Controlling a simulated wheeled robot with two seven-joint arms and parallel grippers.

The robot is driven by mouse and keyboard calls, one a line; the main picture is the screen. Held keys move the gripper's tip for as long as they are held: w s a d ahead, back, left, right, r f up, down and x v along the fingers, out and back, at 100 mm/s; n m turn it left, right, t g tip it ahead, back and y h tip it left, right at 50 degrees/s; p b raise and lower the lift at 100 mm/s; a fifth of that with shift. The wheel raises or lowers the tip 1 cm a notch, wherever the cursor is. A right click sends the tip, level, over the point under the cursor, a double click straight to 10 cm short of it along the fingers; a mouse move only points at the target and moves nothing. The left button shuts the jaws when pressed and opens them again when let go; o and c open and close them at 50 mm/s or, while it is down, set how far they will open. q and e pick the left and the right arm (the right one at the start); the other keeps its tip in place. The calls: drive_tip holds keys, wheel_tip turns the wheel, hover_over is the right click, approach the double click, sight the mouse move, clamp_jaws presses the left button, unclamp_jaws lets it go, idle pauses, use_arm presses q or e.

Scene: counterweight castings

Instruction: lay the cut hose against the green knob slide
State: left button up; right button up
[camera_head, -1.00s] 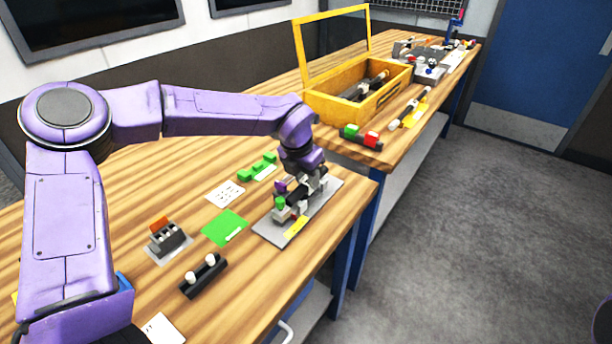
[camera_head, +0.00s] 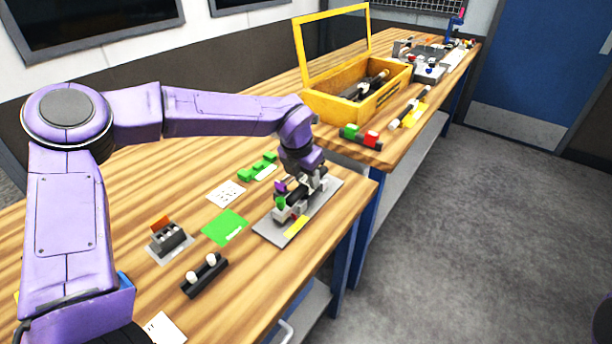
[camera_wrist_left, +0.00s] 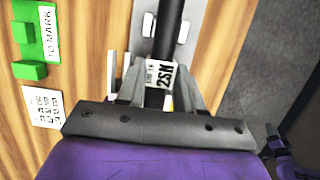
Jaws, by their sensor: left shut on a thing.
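The cut hose (camera_wrist_left: 170,28) is a black rod with a white label reading 2SN. My left gripper (camera_head: 311,184) is shut on it, and in the left wrist view the hose runs away from between the fingers (camera_wrist_left: 162,82). In the head view the hose (camera_head: 296,194) is low over a grey plate (camera_head: 270,231) near the bench's right edge. The green knob (camera_head: 280,203) stands at the plate's near end, close to the hose's near end. The slide under the knob is partly hidden, and I cannot tell whether the hose touches it. My right gripper is out of view.
A green card (camera_head: 225,227), a white printed card (camera_head: 226,194) and a green holder (camera_head: 258,166) lie left of the plate. A black rack with white knobs (camera_head: 205,275) and a grey block (camera_head: 167,238) stand nearer. A yellow open box (camera_head: 340,108) is behind.

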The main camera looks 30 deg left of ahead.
use_arm(q)
drive_tip(key=shift+f+b, duration=0.4)
drive_tip(key=shift+f, duration=0.25)
drive_tip(key=shift+s, duration=0.2)
idle(1.1)
drive_tip(key=o, duration=1.1)
wheel_tip(320, 180, up, 3)
drive_tip(key=p, duration=0.2)
drive_tip(key=shift+w+f+p, duration=0.15)
drive_tip(key=shift+p, duration=0.15)
drive_tip(key=p+v, duration=0.2)
drive_tip(key=shift+w+r, duration=0.1)
drive_tip(key=shift+r, duration=0.35)
drive_tip(key=shift+w+d+r+p, duration=0.1)
drive_tip(key=shift+r+p, duration=0.75)
drive_tip(key=shift+p, duration=0.15)
